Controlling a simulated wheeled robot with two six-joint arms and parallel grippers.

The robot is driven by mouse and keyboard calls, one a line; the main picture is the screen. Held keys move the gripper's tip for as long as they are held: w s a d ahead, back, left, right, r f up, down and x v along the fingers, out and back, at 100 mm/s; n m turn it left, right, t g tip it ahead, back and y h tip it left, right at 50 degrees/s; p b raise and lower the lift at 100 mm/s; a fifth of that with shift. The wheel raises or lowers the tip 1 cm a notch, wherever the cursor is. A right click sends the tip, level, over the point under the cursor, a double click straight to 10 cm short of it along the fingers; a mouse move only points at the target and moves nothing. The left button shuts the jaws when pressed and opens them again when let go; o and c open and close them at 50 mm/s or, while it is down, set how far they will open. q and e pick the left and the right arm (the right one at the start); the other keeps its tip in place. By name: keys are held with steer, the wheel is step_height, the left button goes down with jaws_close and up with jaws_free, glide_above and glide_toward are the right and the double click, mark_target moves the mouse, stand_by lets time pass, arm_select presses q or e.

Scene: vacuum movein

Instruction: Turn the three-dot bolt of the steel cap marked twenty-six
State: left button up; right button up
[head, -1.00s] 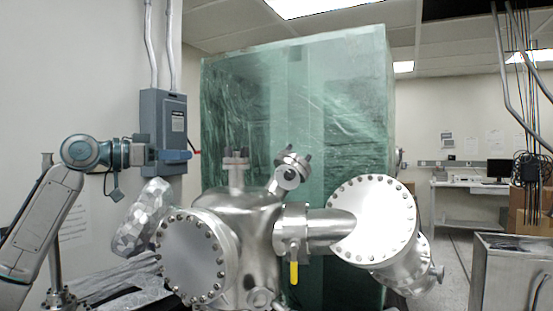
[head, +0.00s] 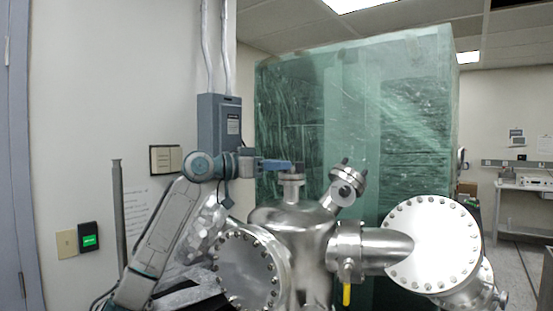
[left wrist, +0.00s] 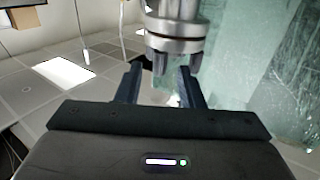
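A small steel cap on the chamber's upright top port (head: 292,180) is beside my left gripper (head: 284,165), whose blue fingers reach its upper edge. In the left wrist view a steel cap (left wrist: 177,28) shows close up, with bolts (left wrist: 160,62) sticking out towards the fingers. My left gripper (left wrist: 160,84) is open there, its two dark fingers apart. One bolt shows between the fingertips and another by the right finger; I cannot tell whether they touch. No number or dots on the cap or bolts are readable. My right gripper is out of view.
The steel chamber (head: 305,235) has a large bolted flange at its front left (head: 246,270) and another at right (head: 432,243). An angled port (head: 346,184) rises right of the top port. A green film-wrapped block (head: 355,120) and a grey switch box (head: 219,122) stand behind.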

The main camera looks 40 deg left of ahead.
arm_select(q)
steer(key=shift+w+d, duration=0.1)
steer(key=shift+w, duration=0.05)
steer(key=shift+c, duration=1.3)
jaws_close()
steer(key=shift+d+n+y, duration=0.1)
steer(key=shift+n+y, duration=0.2)
steer(key=shift+y, duration=0.2)
steer(key=shift+d+n+t+y, duration=0.1)
steer(key=shift+n+t+y, duration=0.35)
steer(key=shift+y, duration=0.25)
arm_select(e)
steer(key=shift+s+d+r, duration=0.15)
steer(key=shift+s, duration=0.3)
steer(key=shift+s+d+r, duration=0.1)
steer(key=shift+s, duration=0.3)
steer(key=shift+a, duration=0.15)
arm_select(q)
steer(key=shift+o, duration=1.3)
jaws_free()
